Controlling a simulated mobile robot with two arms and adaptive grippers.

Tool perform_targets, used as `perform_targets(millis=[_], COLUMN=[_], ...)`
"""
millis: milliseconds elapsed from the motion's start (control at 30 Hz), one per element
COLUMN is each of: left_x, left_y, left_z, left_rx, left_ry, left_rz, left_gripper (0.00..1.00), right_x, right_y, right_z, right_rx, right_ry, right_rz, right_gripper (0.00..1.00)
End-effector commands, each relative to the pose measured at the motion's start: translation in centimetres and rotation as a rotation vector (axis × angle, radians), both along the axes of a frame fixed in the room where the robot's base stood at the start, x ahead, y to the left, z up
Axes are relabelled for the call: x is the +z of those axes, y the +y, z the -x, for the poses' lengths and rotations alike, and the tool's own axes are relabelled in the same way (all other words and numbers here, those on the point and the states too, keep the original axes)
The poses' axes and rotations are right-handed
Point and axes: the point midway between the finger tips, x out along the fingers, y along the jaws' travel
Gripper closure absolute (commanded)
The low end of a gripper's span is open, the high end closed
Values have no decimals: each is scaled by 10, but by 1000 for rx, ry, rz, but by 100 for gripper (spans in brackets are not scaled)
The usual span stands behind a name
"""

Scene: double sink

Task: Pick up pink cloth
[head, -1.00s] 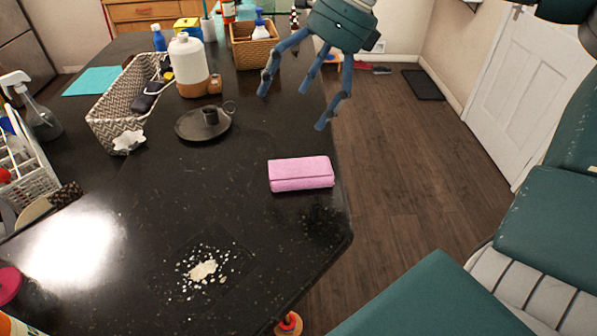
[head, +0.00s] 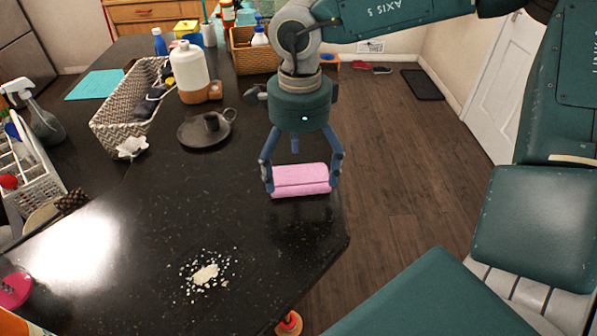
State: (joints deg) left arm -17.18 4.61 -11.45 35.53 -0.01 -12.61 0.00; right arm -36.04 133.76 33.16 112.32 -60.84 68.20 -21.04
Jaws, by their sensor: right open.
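The pink cloth (head: 300,181) lies folded on the black countertop (head: 240,215), close to its right edge. My right gripper (head: 300,180) points down over the cloth with its fingers spread open, one at the left end and one at the right end of it. I cannot tell whether the fingers touch the cloth. My left gripper is not in view.
A dark candle holder (head: 207,128) and a white jug (head: 189,72) stand left of the gripper, near a woven basket (head: 125,112). White crumbs (head: 206,275) lie nearer on the counter. Beyond the counter's right edge is the floor (head: 400,150).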

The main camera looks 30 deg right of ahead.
Motion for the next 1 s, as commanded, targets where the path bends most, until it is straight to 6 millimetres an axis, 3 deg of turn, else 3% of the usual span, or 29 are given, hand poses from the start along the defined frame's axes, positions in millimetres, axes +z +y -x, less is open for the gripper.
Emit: perform_targets(millis=[167, 400, 633, 1000], left_x=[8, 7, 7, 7], left_y=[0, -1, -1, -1], left_z=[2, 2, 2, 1], left_rx=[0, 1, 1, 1], left_ry=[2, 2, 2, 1], left_rz=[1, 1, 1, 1], left_gripper=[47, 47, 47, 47], right_x=[-17, -20, -20, -18], right_y=[0, 0, 0, 0], right_z=[0, -1, -1, -1], right_rx=[0, -1, 0, -1], right_ry=[1, -1, -1, -2], right_rz=[0, 0, 0, 0], right_gripper=[6, 6, 50, 51])
